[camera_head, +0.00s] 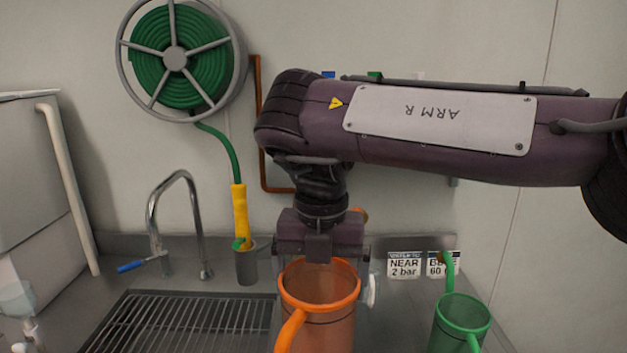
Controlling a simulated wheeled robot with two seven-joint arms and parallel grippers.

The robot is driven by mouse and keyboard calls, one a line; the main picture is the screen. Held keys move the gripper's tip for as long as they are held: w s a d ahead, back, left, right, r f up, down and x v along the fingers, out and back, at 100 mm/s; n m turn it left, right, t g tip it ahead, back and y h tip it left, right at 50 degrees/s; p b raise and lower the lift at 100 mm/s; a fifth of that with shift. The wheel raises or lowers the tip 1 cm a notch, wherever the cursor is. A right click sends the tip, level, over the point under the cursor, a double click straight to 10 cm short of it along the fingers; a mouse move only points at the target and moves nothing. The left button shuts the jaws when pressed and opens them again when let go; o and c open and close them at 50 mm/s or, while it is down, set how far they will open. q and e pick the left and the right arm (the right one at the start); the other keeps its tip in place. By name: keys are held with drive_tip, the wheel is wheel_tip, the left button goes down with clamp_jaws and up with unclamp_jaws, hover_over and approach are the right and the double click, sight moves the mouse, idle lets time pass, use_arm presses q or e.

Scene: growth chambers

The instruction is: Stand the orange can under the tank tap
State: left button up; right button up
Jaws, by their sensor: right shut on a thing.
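The orange can (322,314) is upright in the lower middle of the head view, its open top facing up and its handle or spout toward me at lower left. My right gripper (319,262) points down over the can's rim and is shut on it. The bottom of the can is cut off by the frame edge, so I cannot tell whether it touches anything. At the far left stands a pale tank-like box (45,190) with a pipe. A pale fitting (17,303) shows below it, only partly in frame; I cannot tell whether it is the tank tap. My left gripper is out of view.
A chrome tap (158,215) with a blue lever stands behind a drain grate (185,325).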

drive_tip(key=shift+w+d+f+m, duration=0.15)
drive_tip(key=shift+w+d+m, duration=0.15)
drive_tip(key=shift+m, duration=0.2)
drive_tip(key=shift+d+m, duration=0.3)
drive_tip(key=shift+m, duration=0.3)
drive_tip(key=d+m, duration=0.1)
drive_tip(key=m, duration=0.1)
drive_tip(key=shift+d+m, duration=0.15)
drive_tip(key=shift+m, duration=0.25)
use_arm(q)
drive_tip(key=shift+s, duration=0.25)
use_arm(e)
drive_tip(key=w+d+f+m, duration=0.1)
drive_tip(key=d+f+m, duration=0.2)
drive_tip(key=d+m, duration=0.4)
drive_tip(key=w+d+f+m, duration=0.1)
drive_tip(key=d+f+m, duration=0.2)
drive_tip(key=m, duration=1.9)
drive_tip(key=d, duration=0.5)
drive_tip(key=shift+w+d+f+m, duration=0.15)
drive_tip(key=shift+d+m, duration=0.15)
drive_tip(key=shift+m, duration=0.1)
drive_tip(key=shift+a, duration=0.1)
